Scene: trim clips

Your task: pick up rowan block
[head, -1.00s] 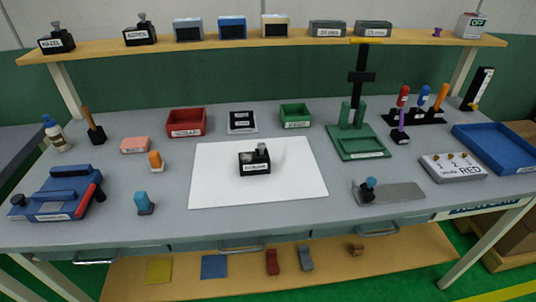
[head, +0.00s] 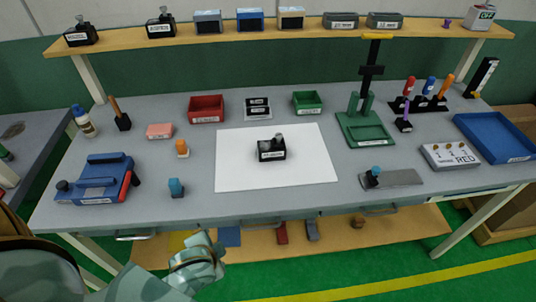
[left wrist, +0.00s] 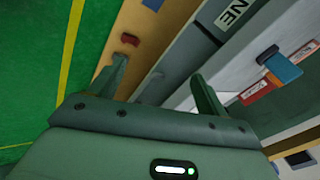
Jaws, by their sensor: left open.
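Several black blocks with a knob on top and a white label are in the head view. One block (head: 271,150) stands on the white sheet (head: 310,172) mid-bench. Two more, a left one (head: 81,36) and a right one (head: 161,26), stand on the raised shelf. The left shelf label seems to read HAZEL; I cannot tell which block is rowan. My left gripper (left wrist: 160,85) is open and empty in the left wrist view, near the bench's front edge. In the head view its arm comes in at the lower left, below the bench front. My right gripper is out of view.
A blue fixture (head: 98,178), red bin (head: 206,108), green bin (head: 307,102), green press (head: 367,128) and blue tray (head: 497,135) stand on the bench. A teal-handled stamp (head: 176,187) is near the front edge. Cases line the raised shelf (head: 300,33).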

